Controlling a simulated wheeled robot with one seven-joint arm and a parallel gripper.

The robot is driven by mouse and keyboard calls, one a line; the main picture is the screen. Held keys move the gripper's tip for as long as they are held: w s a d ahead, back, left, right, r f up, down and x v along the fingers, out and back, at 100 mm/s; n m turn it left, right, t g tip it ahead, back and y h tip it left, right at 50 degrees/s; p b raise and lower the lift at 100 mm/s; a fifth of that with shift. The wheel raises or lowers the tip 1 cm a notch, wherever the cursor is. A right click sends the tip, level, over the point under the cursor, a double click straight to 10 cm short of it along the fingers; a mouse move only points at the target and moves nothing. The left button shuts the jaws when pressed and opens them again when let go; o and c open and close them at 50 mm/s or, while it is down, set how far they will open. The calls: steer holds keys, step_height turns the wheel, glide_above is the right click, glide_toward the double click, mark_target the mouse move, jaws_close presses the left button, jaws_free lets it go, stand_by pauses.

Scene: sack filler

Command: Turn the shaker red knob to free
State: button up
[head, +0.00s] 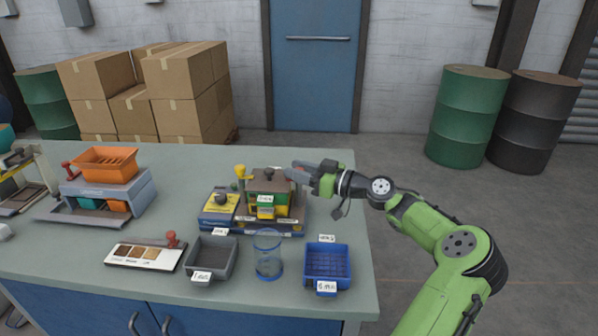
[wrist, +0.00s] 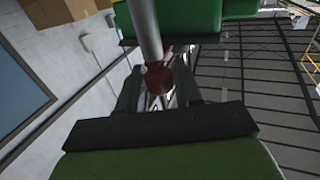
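The red knob (wrist: 158,80) sits at the end of a grey rod between my gripper's two dark fingers in the wrist view. In the head view, my gripper (head: 307,176) is at the right side of the boxy green, yellow and brown unit (head: 284,207) on the table. A small reddish part shows at the fingers there. The fingers stand apart around the knob. I cannot tell whether they touch it. The knob's setting cannot be read.
A grey bin (head: 211,273), a clear beaker (head: 268,268) and a blue bin (head: 327,280) stand along the table's front. A machine with an orange hopper (head: 106,163) is at the left. The table is clear behind the unit.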

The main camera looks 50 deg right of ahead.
steer(key=c, duration=0.4)
